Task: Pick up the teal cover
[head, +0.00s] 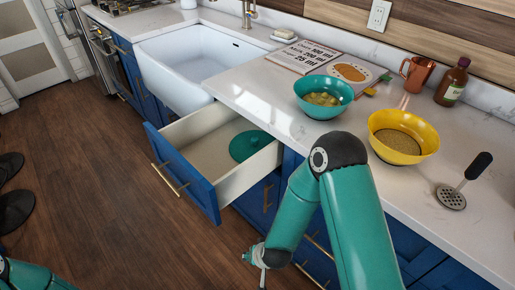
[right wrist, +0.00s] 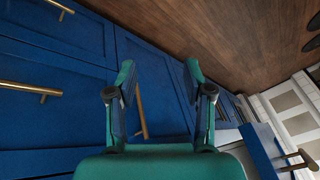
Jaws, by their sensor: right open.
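My right arm reaches down in front of the cabinets, below and to the right of the drawer. In the right wrist view my right gripper (right wrist: 159,75) is open and empty, with blue cabinet fronts and a brass handle (right wrist: 140,105) beyond its fingers. It is apart from the cover, which does not show in that view. Only part of my left arm shows at the lower left.
A white sink (head: 200,60) is behind the drawer.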

